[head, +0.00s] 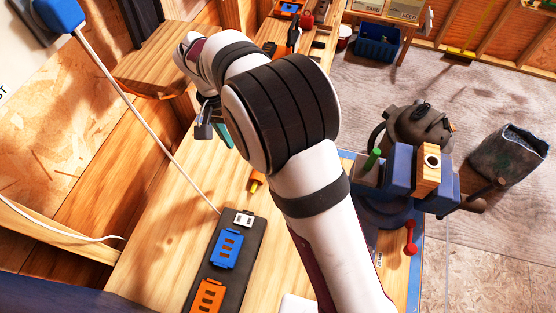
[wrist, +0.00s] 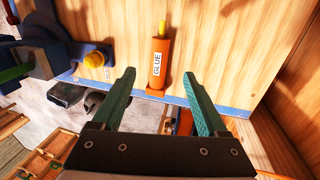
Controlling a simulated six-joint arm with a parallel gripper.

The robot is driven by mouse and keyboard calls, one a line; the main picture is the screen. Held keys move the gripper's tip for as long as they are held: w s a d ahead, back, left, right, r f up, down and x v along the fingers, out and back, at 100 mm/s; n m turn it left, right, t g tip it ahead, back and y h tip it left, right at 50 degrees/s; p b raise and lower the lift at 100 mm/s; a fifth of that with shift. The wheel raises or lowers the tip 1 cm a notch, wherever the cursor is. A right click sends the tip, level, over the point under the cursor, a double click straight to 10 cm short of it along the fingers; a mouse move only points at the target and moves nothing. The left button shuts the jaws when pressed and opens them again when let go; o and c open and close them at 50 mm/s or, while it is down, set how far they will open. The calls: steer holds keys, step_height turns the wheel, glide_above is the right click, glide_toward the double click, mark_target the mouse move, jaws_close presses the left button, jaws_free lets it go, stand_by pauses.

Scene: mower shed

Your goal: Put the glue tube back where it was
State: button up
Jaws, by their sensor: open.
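The orange glue tube (wrist: 160,58), with a white GLUE label and a yellow nozzle, is on the wooden bench close to its blue edge in the wrist view. Its nozzle points to the top of that view. My gripper (wrist: 159,73) is open, with its two green fingers apart and nothing held. The tube appears between and beyond the fingertips, apart from them. In the head view my arm hides most of this area; a small orange and yellow piece (head: 256,184) beside the arm looks like the tube's nozzle end.
A blue vise (head: 398,180) stands at the bench's right side. A dark strip (head: 232,263) with blue and orange pieces lies on the bench (head: 160,245). A white cable (head: 150,130) crosses above the left side. Bare wood surrounds the tube's right side in the wrist view.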

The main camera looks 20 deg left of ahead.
steer(key=s+d+r+m+y, duration=0.1)
steer(key=d+r, duration=0.3)
steer(key=d, duration=0.2)
steer(key=s+d+r+m, duration=0.1)
steer(key=d+r, duration=0.2)
steer(key=d, duration=0.3)
steer(key=s+d+r+m+y, duration=0.1)
steer(key=s+d+m+y, duration=0.2)
steer(key=s+d, duration=1)
steer(key=s, duration=0.4)
steer(key=shift+s+d+r+m, duration=0.3)
